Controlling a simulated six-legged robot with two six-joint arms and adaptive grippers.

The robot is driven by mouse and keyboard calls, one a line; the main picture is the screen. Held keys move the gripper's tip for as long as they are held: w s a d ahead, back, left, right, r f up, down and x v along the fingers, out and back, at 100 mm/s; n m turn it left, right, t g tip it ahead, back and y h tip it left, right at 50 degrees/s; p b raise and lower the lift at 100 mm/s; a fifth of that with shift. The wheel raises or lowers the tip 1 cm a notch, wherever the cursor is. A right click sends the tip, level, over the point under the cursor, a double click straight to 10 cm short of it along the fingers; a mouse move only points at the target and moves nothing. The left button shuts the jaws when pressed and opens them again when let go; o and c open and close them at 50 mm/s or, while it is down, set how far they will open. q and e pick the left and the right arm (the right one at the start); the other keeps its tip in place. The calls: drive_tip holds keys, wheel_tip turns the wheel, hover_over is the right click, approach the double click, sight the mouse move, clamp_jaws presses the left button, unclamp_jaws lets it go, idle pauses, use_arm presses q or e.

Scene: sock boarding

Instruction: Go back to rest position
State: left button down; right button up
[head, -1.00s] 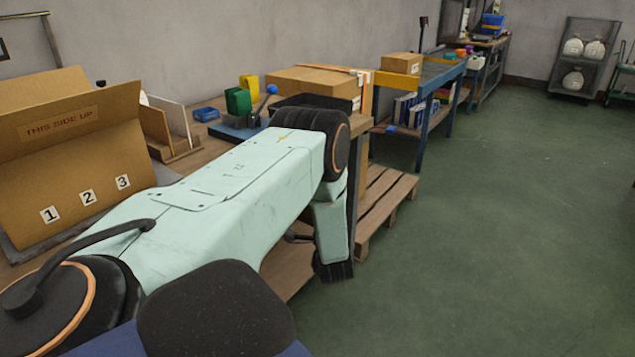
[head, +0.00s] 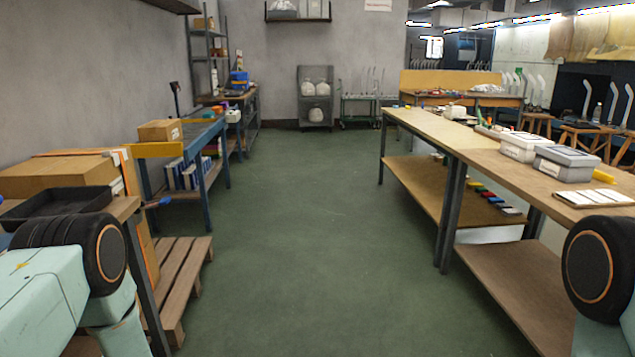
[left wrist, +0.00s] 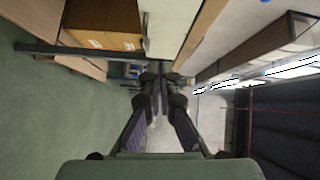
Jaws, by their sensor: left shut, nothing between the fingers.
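My left gripper (left wrist: 160,78) shows in the left wrist view, its dark fingers drawn together and empty. It points into open space, apart from any object. In the head view my left arm comes in at the lower left, beside the left workbench, and its gripper is out of the picture. A joint of my right arm shows at the right edge of the head view; the right gripper is hidden or outside the frame.
A long wooden table (head: 470,150) runs along the right. The green floor (head: 290,230) between them is clear.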

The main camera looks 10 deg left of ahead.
use_arm(q)
drive_tip(key=s+d+f+n+g+h, duration=0.2)
drive_tip(key=s+d+f+n+h, duration=0.1)
drive_tip(key=s+d+f+h, duration=0.5)
drive_tip(key=s+d+f+n+g+h, duration=0.2)
drive_tip(key=s+d+f+n+h, duration=0.15)
drive_tip(key=d+f, duration=0.45)
drive_tip(key=s+d+r+g+h, duration=0.2)
drive_tip(key=s+d, duration=0.4)
drive_tip(key=s, duration=0.3)
drive_tip(key=s+d+r+g+h, duration=0.1)
drive_tip(key=s+d+r+g, duration=0.1)
drive_tip(key=s+d, duration=0.4)
drive_tip(key=s+m+g, duration=0.1)
drive_tip(key=s, duration=0.3)
drive_tip(key=shift+d+h, duration=0.35)
drive_tip(key=shift+a, duration=0.1)
